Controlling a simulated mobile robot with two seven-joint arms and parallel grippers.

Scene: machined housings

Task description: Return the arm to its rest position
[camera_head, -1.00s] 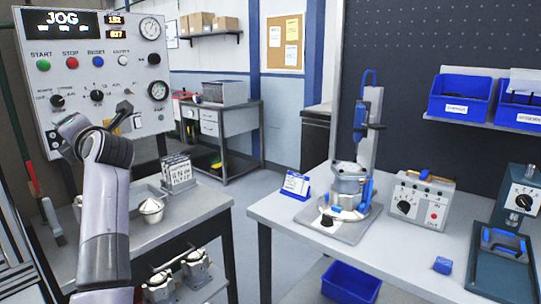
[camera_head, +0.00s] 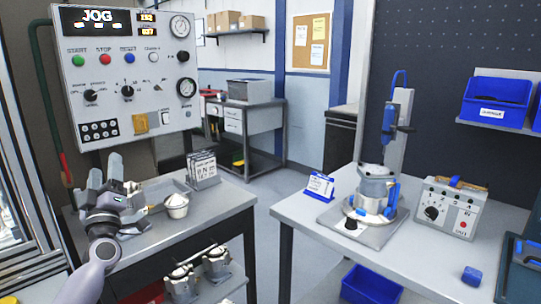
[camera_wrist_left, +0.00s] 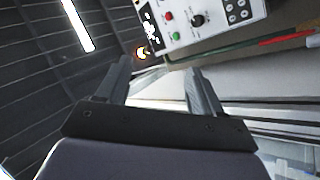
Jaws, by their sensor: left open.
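My left gripper (camera_head: 112,170) is over the left bench in the head view, in front of the control panel (camera_head: 125,70) and below it. Its fingers point up and away from me, spread apart. In the left wrist view the two fingers (camera_wrist_left: 160,80) stand wide apart with nothing between them. Behind them, the panel's buttons (camera_wrist_left: 182,25) show tilted at the top, with the dark ceiling at the left. My right gripper is in neither view.
The left bench (camera_head: 225,197) holds a metal bowl (camera_head: 176,204) and a card stand (camera_head: 203,168) near the gripper. The right bench (camera_head: 310,212) carries a press with a housing (camera_head: 375,185), a control box (camera_head: 450,208) and a blue block (camera_head: 471,276). Floor is free between the benches.

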